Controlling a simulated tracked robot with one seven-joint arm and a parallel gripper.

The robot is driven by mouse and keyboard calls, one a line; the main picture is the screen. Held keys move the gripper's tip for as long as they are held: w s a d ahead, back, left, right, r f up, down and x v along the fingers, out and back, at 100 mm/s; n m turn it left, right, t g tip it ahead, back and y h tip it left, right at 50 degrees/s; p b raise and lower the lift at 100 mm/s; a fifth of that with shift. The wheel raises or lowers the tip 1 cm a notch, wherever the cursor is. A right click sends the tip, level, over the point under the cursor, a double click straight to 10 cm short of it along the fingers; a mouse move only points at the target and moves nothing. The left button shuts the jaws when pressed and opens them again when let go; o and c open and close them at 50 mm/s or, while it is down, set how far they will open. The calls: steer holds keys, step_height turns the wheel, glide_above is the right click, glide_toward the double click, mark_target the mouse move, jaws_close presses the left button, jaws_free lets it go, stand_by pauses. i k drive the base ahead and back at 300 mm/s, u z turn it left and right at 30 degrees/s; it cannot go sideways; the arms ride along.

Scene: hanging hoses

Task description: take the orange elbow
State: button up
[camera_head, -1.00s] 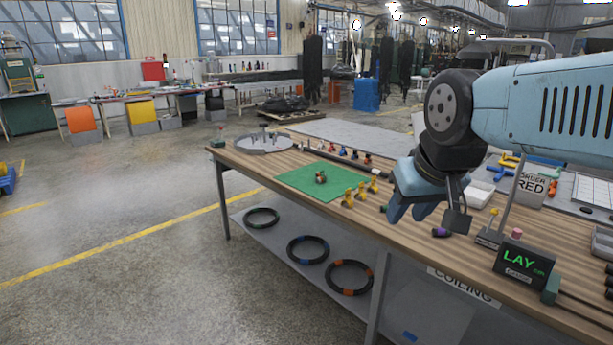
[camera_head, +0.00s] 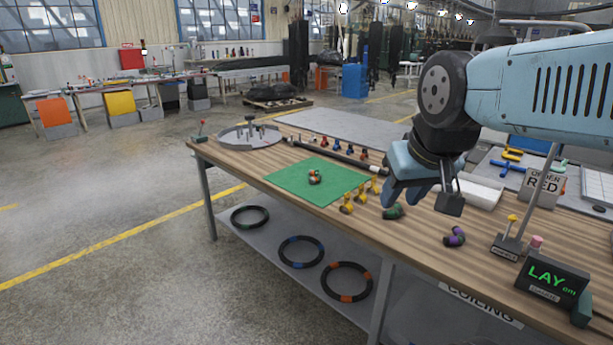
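A small elbow (camera_head: 315,177) with orange-red and dark parts lies on the green mat (camera_head: 290,183); it is the only one there that looks orange. My gripper (camera_head: 403,200) hangs above the bench to the right of the mat, pointing down. Its two blue fingers look apart, with nothing seen between them. A green elbow (camera_head: 393,212) shows just below the fingertips; I cannot tell the height between them. The orange elbow is in plain view, well left of my gripper.
A purple elbow (camera_head: 456,237) lies right. Small coloured fittings (camera_head: 337,148) and a dark bar (camera_head: 320,151) lie behind the mat. A grey round tray (camera_head: 249,138) with posts stands far left. A LAY display (camera_head: 551,279) stands front right.

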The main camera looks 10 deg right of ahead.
mark_target(313, 180)
steer(key=u, duration=0.5)
steer(key=i, duration=0.85)
steer(key=u, duration=0.5)
steer(key=i, duration=1)
steer(key=z, duration=0.7)
steer(key=k, duration=0.85)
steer(key=z, duration=0.2)
steer(key=i, duration=0.95)
steer(key=u, duration=0.1)
